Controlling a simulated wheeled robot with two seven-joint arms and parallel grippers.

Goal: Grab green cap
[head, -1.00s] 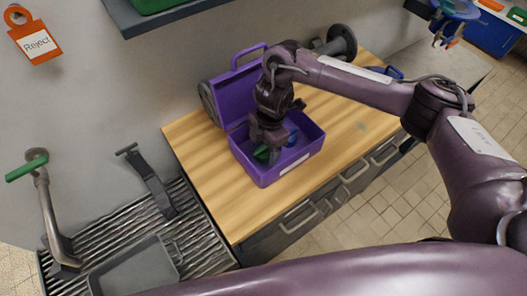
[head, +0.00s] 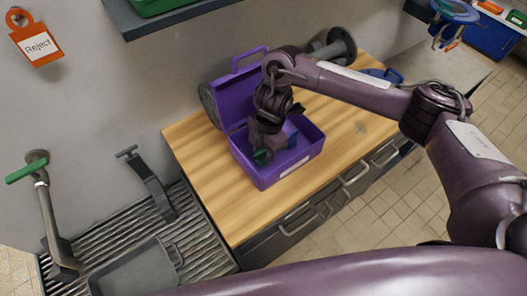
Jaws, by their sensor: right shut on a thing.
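The green cap (head: 262,156) shows as a small green patch at the fingers of my right gripper (head: 265,148). The gripper is shut on it, over the open purple toolbox (head: 273,178); the arm hides part of the cap and the fingers. A blue item (head: 292,140) shows in the box just right of the gripper. My left gripper is not in view.
The toolbox stands on a wooden worktop (head: 205,185) with its lid (head: 236,97) open. Behind it lies a grey flanged pipe (head: 335,47). Left are a green-handled valve (head: 38,170) and a grey tray (head: 135,268) on a ribbed surface. The worktop's front left is clear.

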